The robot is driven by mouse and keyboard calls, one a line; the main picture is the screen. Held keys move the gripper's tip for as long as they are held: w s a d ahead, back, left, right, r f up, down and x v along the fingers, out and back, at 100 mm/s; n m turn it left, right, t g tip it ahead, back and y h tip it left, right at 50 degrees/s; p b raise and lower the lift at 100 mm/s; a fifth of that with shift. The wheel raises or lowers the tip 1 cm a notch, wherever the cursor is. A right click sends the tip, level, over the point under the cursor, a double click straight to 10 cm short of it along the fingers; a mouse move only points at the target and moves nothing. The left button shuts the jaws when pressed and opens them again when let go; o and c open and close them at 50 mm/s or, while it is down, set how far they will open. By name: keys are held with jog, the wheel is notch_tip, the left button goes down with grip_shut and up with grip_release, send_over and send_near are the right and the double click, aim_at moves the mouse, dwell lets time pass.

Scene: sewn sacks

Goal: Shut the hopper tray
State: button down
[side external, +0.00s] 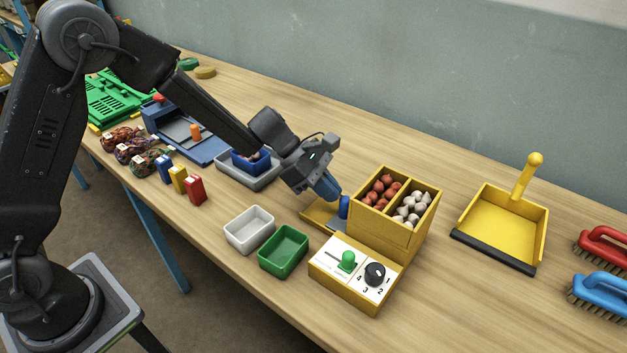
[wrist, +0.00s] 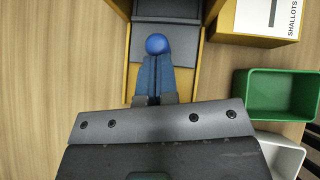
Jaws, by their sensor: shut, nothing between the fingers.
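The hopper (side external: 400,236) is a yellow box with two top compartments, one of red onions (side external: 382,190) and one of pale bulbs (side external: 411,206).
A control box (side external: 343,290) with a green slider and black dial stands in front of the hopper. A green bin (side external: 284,263) and a white bin (side external: 234,243) are to its left. A yellow dustpan (side external: 488,250) lies to the right, with bare table between.

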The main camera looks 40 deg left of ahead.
jog(key=shift+d, duration=0.2)
jog(key=shift+s+a, duration=0.15)
jog(key=shift+a, duration=0.2)
jog(key=a, duration=0.3)
jog(key=shift+s+a, duration=0.1)
jog(key=shift+s, duration=0.1)
jog(key=v, duration=1)
jog(key=s+a+r+m+t+y, duration=0.1)
jog(key=s+r+m+y, duration=0.3)
jog(key=s+m, duration=0.6)
jog(key=s+a+r+m+t+y, duration=0.2)
jog(key=s+r+m+y, duration=0.3)
jog(key=s+m, duration=0.5)
jog(key=s+a, duration=0.1)
jog(key=s, duration=0.3)
jog(key=shift+r+m, duration=0.3)
jog(key=shift+r, duration=0.05)
jog(key=c, duration=1.8)
grip_release()
jog(key=shift+w, duration=0.1)
